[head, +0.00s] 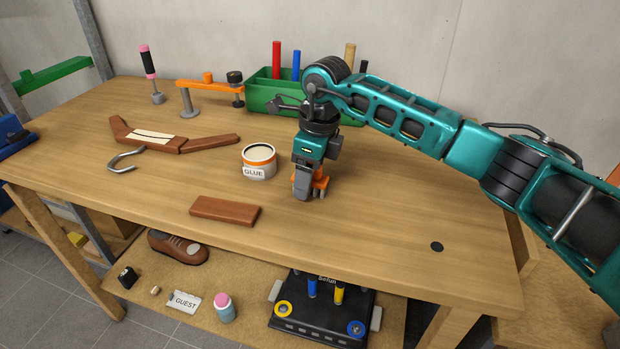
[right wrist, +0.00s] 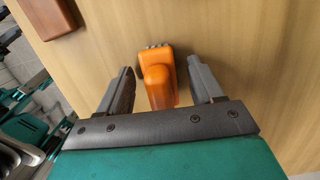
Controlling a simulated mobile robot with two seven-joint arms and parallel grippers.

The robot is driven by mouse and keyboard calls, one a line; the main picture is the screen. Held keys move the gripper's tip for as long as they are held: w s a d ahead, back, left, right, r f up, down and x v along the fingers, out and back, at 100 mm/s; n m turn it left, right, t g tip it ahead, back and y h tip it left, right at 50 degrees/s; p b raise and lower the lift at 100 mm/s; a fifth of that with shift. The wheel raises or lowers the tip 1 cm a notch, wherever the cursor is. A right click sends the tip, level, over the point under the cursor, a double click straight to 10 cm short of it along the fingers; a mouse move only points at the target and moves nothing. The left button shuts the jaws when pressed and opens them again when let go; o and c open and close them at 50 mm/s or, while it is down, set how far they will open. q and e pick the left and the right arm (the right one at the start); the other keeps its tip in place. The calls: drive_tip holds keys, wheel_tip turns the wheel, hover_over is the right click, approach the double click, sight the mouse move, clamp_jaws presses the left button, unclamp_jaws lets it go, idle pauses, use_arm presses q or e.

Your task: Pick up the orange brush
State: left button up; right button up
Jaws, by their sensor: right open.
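The orange brush (right wrist: 158,82) lies on the wooden table (head: 390,205); the right wrist view shows its orange body and a row of dark bristles at its far end. In the head view the orange brush (head: 321,184) is mostly hidden behind my right gripper (head: 306,192). My right gripper (right wrist: 162,80) points down over the brush and is open. One finger is on each side of the brush, with a visible gap on both sides. My left gripper is not in view.
A glue pot (head: 259,162) stands just left of my right gripper. A brown block (head: 226,210) lies nearer the front edge. A green bin (head: 272,93) with tools and an orange clamp (head: 208,84) stand behind.

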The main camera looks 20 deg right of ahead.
drive_tip(key=c, duration=1.1)
drive_tip(key=shift+r, duration=0.1)
wheel_tip(320, 180, up, 20)
drive_tip(key=shift+f+p, duration=0.1)
drive_tip(key=shift+p, duration=0.25)
drive_tip(key=o, duration=0.6)
drive_tip(key=shift+c, duration=0.2)
drive_tip(key=c, duration=0.4)
